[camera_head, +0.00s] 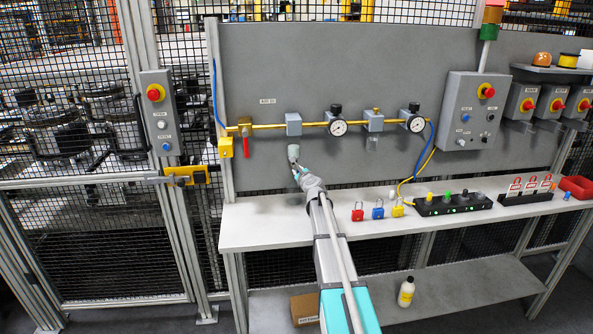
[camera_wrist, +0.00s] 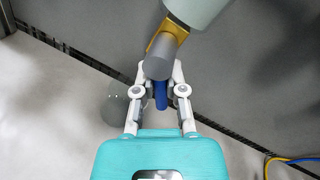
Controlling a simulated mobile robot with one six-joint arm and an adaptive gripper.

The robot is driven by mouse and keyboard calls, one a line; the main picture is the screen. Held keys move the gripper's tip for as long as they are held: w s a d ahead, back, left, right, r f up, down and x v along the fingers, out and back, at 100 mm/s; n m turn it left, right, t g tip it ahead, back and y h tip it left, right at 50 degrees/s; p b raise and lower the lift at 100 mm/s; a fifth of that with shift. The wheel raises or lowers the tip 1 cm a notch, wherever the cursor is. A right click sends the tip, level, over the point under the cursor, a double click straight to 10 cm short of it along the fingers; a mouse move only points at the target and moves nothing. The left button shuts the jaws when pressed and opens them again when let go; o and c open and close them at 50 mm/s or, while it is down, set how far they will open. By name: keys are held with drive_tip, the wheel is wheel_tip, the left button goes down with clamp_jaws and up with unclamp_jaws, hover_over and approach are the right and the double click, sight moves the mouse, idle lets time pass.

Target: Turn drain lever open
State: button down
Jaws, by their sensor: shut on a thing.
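The drain lever (camera_wrist: 161,98) is a short blue handle in the wrist view, below a grey cylindrical valve body (camera_wrist: 158,62) with a brass-coloured fitting. These hang from a pale bowl (camera_wrist: 197,8), which also shows under the air line in the head view (camera_head: 293,152). My gripper (camera_wrist: 160,90) is shut on the blue lever, one finger on each side of it. In the head view my gripper (camera_head: 296,167) reaches up to just below the bowl, and the lever is hidden there. The lever points toward my gripper's palm; its turn angle is hard to tell.
A brass air line (camera_head: 310,124) with gauges and a red-handled valve (camera_head: 246,145) crosses the grey panel. Red, blue and yellow padlocks (camera_head: 377,209) stand on the bench (camera_head: 262,230) right of my arm. A grey round object (camera_wrist: 114,106) lies beyond my left finger.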

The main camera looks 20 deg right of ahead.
drive_tip(key=n, duration=0.2)
drive_tip(key=r+n+g+h+p, duration=0.1)
drive_tip(key=n, duration=0.1)
drive_tip(key=shift+w+d+n+p, duration=0.1)
drive_tip(key=shift+d+n+p, duration=0.1)
drive_tip(key=shift+n+p, duration=0.15)
drive_tip(key=n, duration=0.1)
drive_tip(key=n+h, duration=0.1)
drive_tip(key=n, duration=0.1)
drive_tip(key=n+p, duration=0.1)
drive_tip(key=n, duration=0.1)
drive_tip(key=shift+r+g+h, duration=0.3)
drive_tip(key=c, duration=0.7)
unclamp_jaws()
drive_tip(key=shift+s, duration=0.2)
drive_tip(key=shift+s, duration=0.15)
